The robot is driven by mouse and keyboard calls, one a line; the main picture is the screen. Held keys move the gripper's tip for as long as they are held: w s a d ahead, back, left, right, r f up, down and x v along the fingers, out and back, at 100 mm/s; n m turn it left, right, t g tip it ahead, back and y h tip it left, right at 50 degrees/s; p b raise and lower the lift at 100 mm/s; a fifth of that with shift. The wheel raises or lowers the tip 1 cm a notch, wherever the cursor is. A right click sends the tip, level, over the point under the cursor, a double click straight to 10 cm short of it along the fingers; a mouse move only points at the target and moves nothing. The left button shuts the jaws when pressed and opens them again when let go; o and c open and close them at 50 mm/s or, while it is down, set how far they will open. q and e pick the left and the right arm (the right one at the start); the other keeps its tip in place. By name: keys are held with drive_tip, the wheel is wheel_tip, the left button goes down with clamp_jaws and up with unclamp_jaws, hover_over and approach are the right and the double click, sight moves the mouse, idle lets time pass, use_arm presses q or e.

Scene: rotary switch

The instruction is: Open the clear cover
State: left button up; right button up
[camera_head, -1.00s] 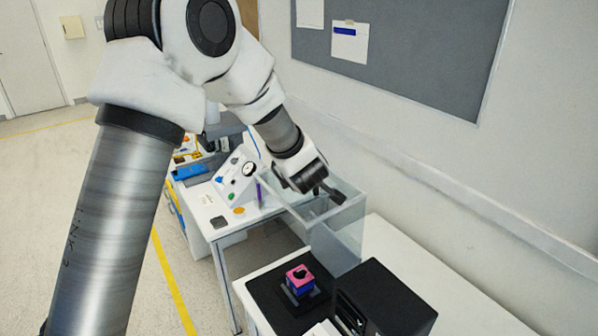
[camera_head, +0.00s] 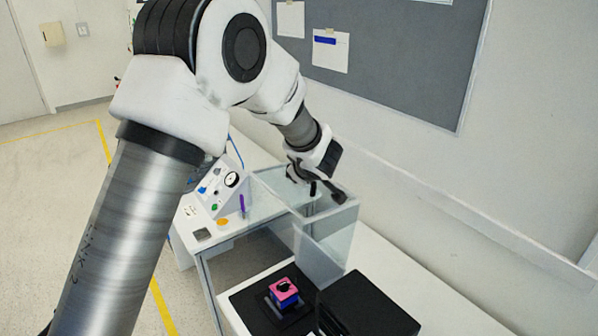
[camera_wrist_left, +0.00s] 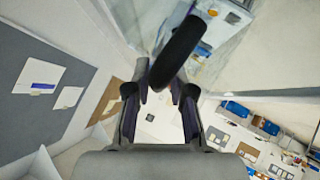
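The clear cover (camera_head: 325,250) is a see-through box with pale edges. In the head view it stands raised behind the pink and blue switch block (camera_head: 284,290), whose dark knob is uncovered on a black base. My left gripper (camera_head: 325,188) is at the cover's upper right part, beside a dark bar (camera_head: 340,197). In the left wrist view a dark rounded bar (camera_wrist_left: 180,48) lies at the fingertips of my left gripper (camera_wrist_left: 162,82). The fingers are apart, but whether they press on the bar is unclear. My right gripper is not in view.
A black box (camera_head: 370,305) stands right of the switch block. A white panel with a gauge (camera_head: 217,187) and a purple stick (camera_head: 242,205) are on the table behind. The wall with a grey board (camera_head: 390,60) runs along the right. Floor is free at left.

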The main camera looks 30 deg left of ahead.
use_arm(q)
drive_tip(key=shift+w, duration=0.1)
drive_tip(key=shift+d+r, duration=0.2)
drive_tip(key=shift+r, duration=0.05)
drive_tip(key=v, duration=1.1)
drive_tip(key=shift+s, duration=0.2)
drive_tip(key=shift+s+d+r, duration=0.1)
drive_tip(key=shift+r, duration=0.05)
